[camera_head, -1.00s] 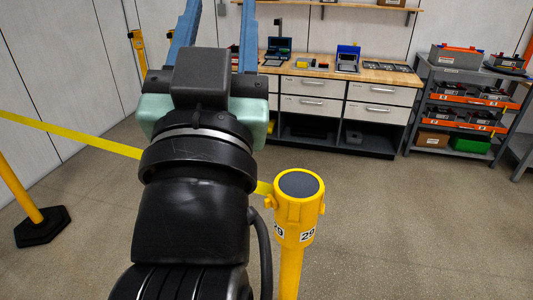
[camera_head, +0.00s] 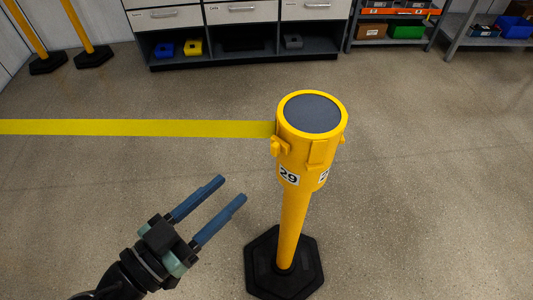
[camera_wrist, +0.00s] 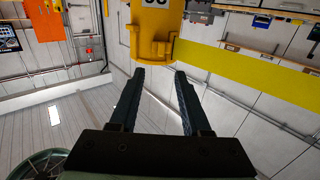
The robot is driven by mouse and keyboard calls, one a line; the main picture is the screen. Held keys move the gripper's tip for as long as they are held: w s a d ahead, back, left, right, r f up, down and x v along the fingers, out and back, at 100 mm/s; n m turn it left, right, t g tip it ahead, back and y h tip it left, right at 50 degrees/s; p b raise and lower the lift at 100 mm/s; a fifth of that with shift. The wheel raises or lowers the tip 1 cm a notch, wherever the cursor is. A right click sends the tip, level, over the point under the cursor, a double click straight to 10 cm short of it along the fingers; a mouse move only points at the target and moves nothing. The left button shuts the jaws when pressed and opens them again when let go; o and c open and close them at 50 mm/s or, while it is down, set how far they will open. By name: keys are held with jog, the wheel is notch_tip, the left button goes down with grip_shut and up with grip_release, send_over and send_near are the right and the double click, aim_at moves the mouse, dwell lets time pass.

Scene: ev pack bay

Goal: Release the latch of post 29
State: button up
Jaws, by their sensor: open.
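Post 29 (camera_head: 294,225) is a yellow stanchion standing upright on a black base, with a dark grey top and "29" labels. A yellow belt (camera_head: 130,128) runs from the left side of its head, where a small yellow latch tab (camera_head: 276,147) sticks out. My gripper (camera_head: 232,188) has two blue fingers, open and empty, below the belt and left of the post, apart from both. In the wrist view the post's head (camera_wrist: 153,32) is beyond the fingertips (camera_wrist: 160,70), with the belt (camera_wrist: 245,72) leaving to the right. The latch is not clear there.
Drawer cabinets (camera_head: 235,14) and a shelf rack (camera_head: 392,30) stand along the back. Two more yellow posts (camera_head: 80,25) stand at the back left. The floor around post 29 is clear.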

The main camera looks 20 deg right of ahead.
aim_at(272, 150)
jog(key=p+x, duration=0.1)
jog(key=x, duration=1)
jog(key=shift+w+a+p, duration=0.1)
jog(key=shift+p, duration=0.3)
grip_shut()
dwell(0.7)
